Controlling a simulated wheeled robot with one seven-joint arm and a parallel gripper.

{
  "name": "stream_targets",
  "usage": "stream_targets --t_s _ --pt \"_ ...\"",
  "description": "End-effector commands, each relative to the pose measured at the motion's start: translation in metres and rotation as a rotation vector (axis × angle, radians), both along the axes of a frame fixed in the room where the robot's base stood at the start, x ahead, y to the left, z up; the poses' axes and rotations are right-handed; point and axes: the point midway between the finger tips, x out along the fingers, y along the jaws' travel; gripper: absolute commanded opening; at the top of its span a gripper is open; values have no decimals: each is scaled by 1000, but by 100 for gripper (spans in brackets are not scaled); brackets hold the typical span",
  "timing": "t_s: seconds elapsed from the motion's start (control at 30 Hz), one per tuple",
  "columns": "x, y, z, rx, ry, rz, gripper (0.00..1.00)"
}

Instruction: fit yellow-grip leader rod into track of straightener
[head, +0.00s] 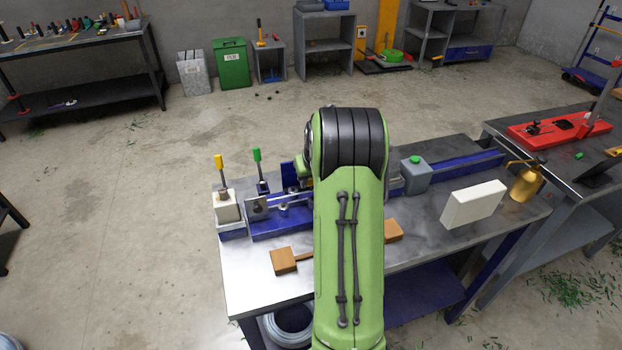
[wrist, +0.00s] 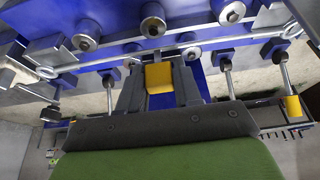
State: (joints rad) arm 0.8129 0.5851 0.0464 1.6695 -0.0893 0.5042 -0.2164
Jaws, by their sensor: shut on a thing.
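The leader rod's yellow grip (wrist: 158,77) sits between the dark fingers of my gripper (wrist: 160,86), which is shut on it. In the wrist view, the thin silver rod (wrist: 120,60) runs across the picture beside the blue straightener (wrist: 120,27), between its rows of rollers. I cannot tell whether the rod is seated in the track or lies just over it. In the head view, the blue straightener (head: 284,221) stands on the bench. My green arm covers its middle, and it hides the gripper and the yellow grip there.
A yellow-handled lever (head: 218,162) and a green-handled lever (head: 257,156) rise at the straightener's left end. A grey box (head: 416,176), a white block (head: 472,205) and a brass oil can (head: 525,182) stand to the right. A wooden mallet (head: 284,261) lies in front.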

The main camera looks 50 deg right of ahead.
Motion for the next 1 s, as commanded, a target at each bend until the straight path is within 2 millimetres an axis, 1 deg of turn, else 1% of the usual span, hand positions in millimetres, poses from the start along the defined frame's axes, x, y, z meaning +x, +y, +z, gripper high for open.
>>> stream_targets --t_s 0.33,1.0 --pt "0 0 -1 0 0 0 0" --pt "0 0 -18 0 0 0 0"
